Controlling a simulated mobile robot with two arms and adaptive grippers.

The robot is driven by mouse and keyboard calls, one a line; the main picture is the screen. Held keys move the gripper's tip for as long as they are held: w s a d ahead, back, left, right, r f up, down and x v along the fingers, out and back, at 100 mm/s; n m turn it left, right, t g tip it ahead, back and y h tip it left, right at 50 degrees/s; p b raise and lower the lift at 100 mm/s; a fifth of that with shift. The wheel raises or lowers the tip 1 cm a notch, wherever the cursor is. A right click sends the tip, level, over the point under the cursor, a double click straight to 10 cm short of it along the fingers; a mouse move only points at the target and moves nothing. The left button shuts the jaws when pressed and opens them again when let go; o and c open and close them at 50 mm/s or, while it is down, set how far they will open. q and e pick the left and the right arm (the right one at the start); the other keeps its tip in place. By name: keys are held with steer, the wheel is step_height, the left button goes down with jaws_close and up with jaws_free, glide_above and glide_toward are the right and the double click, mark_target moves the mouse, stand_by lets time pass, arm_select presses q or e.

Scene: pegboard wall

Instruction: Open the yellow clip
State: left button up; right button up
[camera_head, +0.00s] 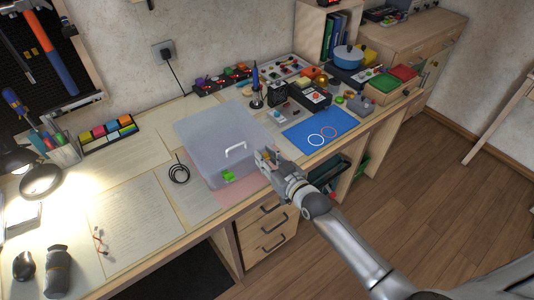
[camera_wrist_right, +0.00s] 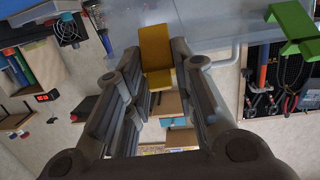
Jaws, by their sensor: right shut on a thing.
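A translucent lidded box (camera_head: 215,135) with a white handle (camera_head: 235,151) sits on the workbench. The yellow clip (camera_wrist_right: 155,48) is on the edge of the box in the right wrist view, between my fingertips. My right gripper (camera_head: 268,160) is at the front right edge of the box and hides most of the clip in the head view. In the right wrist view my right gripper (camera_wrist_right: 157,62) is shut on the yellow clip. I cannot tell how far the clip is turned. A green clip (camera_head: 228,176) is on the box's front side, left of my gripper. My left gripper is not in view.
A blue mat (camera_head: 313,128) with two rings lies right of the box. A black cable coil (camera_head: 179,173) and paper sheets lie to its left. Tools and small bins stand behind and to the right. Drawers (camera_head: 268,230) are below the front edge.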

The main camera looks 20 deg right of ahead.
steer(key=o, duration=0.9)
steer(key=shift+c, duration=0.2)
steer(key=v, duration=1.2)
steer(key=shift+r, duration=0.1)
